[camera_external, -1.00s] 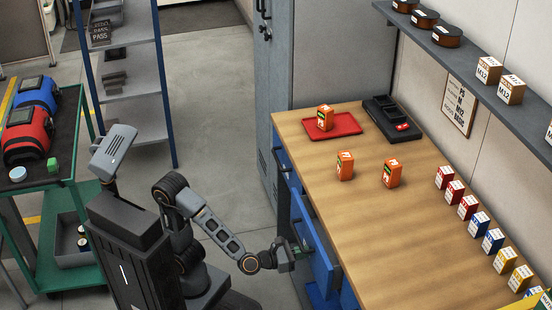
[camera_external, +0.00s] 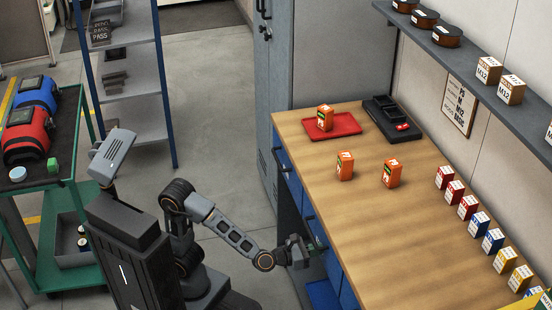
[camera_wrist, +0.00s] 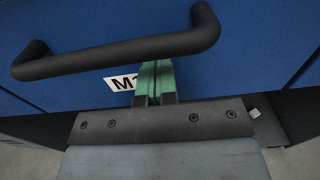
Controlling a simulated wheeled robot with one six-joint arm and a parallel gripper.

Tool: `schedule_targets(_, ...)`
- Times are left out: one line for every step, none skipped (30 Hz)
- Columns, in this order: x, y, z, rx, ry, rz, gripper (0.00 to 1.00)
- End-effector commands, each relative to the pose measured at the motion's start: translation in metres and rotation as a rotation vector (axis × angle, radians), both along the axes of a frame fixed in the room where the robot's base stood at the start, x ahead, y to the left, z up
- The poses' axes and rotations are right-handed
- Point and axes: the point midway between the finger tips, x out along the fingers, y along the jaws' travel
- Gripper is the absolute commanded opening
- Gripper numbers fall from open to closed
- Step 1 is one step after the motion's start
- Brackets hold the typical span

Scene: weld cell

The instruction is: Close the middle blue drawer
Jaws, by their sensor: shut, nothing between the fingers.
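The blue drawer front (camera_wrist: 255,50) fills the upper part of the wrist view. Its black bar handle (camera_wrist: 120,50) crosses above a white label (camera_wrist: 122,83), partly covered by my fingers. My gripper (camera_wrist: 155,78) is shut and empty, its green fingertips below the handle, at or very near the front; contact is not clear. In the external view my gripper (camera_external: 305,245) is at the drawer handle (camera_external: 316,234) on the bench's left side. The drawer sits close to the bench front there; I cannot tell whether it is fully flush.
The wooden bench top (camera_external: 400,240) holds orange boxes (camera_external: 345,166), a red tray (camera_external: 347,124) and rows of small boxes. An upper blue drawer (camera_external: 283,165) sits beyond. A grey cabinet (camera_external: 275,60) stands behind. The floor left of the bench is open.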

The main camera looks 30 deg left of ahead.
Motion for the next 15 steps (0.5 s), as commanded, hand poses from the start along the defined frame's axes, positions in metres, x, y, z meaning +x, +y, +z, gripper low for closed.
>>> schedule_targets(0.003, -0.002, 0.005, -0.008, -0.006, 0.003, 0.00)
schedule_targets(0.003, -0.002, 0.005, -0.008, -0.006, 0.003, 0.00)
schedule_targets(0.002, -0.001, 0.005, -0.008, -0.007, 0.004, 0.00)
schedule_targets(0.001, 0.000, 0.006, -0.008, -0.007, 0.003, 0.00)
schedule_targets(0.000, 0.001, 0.006, -0.008, -0.007, 0.003, 0.00)
schedule_targets(-0.003, 0.004, 0.006, -0.009, -0.008, 0.003, 0.00)
schedule_targets(-0.006, 0.006, 0.007, -0.011, -0.008, 0.002, 0.00)
schedule_targets(-0.009, 0.009, 0.007, -0.011, -0.007, 0.001, 0.00)
schedule_targets(-0.015, 0.014, 0.006, -0.010, -0.006, -0.002, 0.00)
schedule_targets(-0.020, 0.018, 0.006, -0.010, -0.006, -0.003, 0.00)
schedule_targets(-0.025, 0.022, 0.007, -0.009, -0.006, -0.005, 0.00)
schedule_targets(-0.031, 0.028, 0.006, -0.008, -0.006, -0.006, 0.00)
schedule_targets(-0.036, 0.033, 0.006, -0.008, -0.006, -0.008, 0.00)
schedule_targets(-0.042, 0.037, 0.007, -0.007, -0.004, -0.009, 0.00)
schedule_targets(-0.048, 0.043, 0.008, -0.008, -0.005, -0.010, 0.00)
